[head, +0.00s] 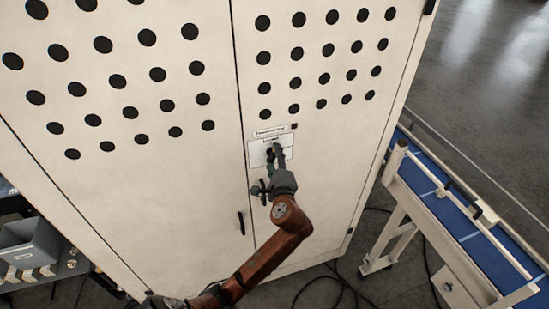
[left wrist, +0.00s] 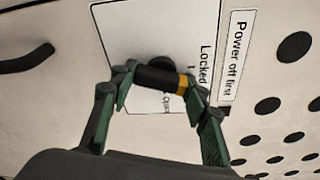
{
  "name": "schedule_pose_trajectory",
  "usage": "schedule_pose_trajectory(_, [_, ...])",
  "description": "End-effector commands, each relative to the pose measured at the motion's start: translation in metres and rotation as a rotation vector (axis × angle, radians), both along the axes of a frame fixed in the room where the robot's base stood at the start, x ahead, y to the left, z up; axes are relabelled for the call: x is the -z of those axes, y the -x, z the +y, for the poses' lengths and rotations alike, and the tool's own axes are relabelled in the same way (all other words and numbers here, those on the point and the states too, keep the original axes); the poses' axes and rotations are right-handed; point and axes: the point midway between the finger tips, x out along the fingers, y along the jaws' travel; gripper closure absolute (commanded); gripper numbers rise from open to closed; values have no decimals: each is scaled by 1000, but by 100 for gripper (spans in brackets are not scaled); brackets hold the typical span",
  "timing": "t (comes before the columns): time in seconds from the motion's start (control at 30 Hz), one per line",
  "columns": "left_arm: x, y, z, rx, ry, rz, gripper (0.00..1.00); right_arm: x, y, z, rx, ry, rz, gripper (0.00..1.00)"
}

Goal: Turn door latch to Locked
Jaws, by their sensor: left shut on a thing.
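The door latch (left wrist: 154,77) is a short black handle with a yellow end, on a white plate (left wrist: 125,35) on the cabinet door. In the left wrist view its yellow end points toward the edge of the plate marked "Locked"; a word that looks like "Open" shows beside the handle. My left gripper (left wrist: 160,84) is shut on the latch, its green fingers at the handle's two ends. In the head view my left gripper (head: 275,160) is at the plate and mostly hides the latch. My right gripper is not in view.
The tall cream cabinet (head: 170,190) has rows of round black holes and a black door handle (head: 241,223) left of my arm. A "Power off first" label (left wrist: 237,55) is by the plate. A blue-topped conveyor (head: 460,225) stands right; a grey bin (head: 30,245) is lower left.

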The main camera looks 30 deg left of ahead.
Motion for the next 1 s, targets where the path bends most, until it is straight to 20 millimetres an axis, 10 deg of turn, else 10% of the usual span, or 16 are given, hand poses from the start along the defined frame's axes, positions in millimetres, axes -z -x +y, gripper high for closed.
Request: schedule_pose_trajectory(1.0, [3,0,0,-1,230,-267,81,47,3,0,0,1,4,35])
